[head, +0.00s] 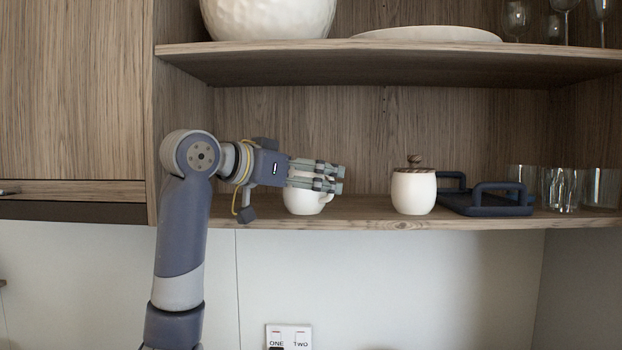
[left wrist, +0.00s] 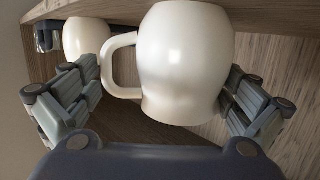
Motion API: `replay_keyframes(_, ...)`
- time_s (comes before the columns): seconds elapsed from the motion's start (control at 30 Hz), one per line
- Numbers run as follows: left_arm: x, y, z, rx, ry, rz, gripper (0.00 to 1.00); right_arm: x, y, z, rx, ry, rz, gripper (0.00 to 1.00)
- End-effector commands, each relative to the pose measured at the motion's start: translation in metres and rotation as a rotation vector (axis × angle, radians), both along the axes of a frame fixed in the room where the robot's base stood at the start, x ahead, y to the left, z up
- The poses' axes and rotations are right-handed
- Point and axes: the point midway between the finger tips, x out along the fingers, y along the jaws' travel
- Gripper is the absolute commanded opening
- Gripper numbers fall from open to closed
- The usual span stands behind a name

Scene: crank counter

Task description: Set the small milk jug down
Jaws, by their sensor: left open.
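The small white milk jug (head: 304,202) stands upright on the lower shelf, partly hidden behind my left gripper in the head view. My left gripper (head: 338,178) reaches in from the left at the jug's height. In the left wrist view the jug (left wrist: 184,62) sits between the two spread fingers of the gripper (left wrist: 172,105), with its handle toward the left finger. The fingers are open, and a gap shows at least on the handle side. My right gripper is not in view.
On the lower shelf (head: 370,225), a white lidded pot (head: 413,192) stands right of the jug. A dark blue tray (head: 487,210) with raised handles and several glasses (head: 560,190) stand farther right. The upper shelf (head: 390,62) hangs above. Bare shelf lies between jug and pot.

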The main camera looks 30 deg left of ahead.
Motion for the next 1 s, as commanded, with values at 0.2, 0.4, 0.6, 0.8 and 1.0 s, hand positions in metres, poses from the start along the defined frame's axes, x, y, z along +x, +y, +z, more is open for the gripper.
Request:
replay_keyframes(0.2, -0.024, 0.006, 0.006, 0.002, -0.004, 0.003, 1.0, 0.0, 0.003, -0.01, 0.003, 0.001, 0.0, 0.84)
replay_keyframes(0.4, -0.067, 0.015, 0.015, 0.001, -0.005, 0.003, 1.0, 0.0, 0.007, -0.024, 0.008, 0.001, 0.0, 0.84)
replay_keyframes(0.6, -0.1, 0.022, 0.023, 0.0, -0.005, 0.002, 1.0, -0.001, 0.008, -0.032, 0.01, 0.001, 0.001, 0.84)
replay_keyframes(0.8, -0.114, 0.024, 0.026, -0.001, -0.001, 0.0, 1.0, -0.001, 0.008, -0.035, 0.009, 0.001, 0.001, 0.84)
replay_keyframes(1.0, -0.115, 0.024, 0.027, -0.001, 0.0, 0.0, 1.0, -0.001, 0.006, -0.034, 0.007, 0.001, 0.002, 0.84)
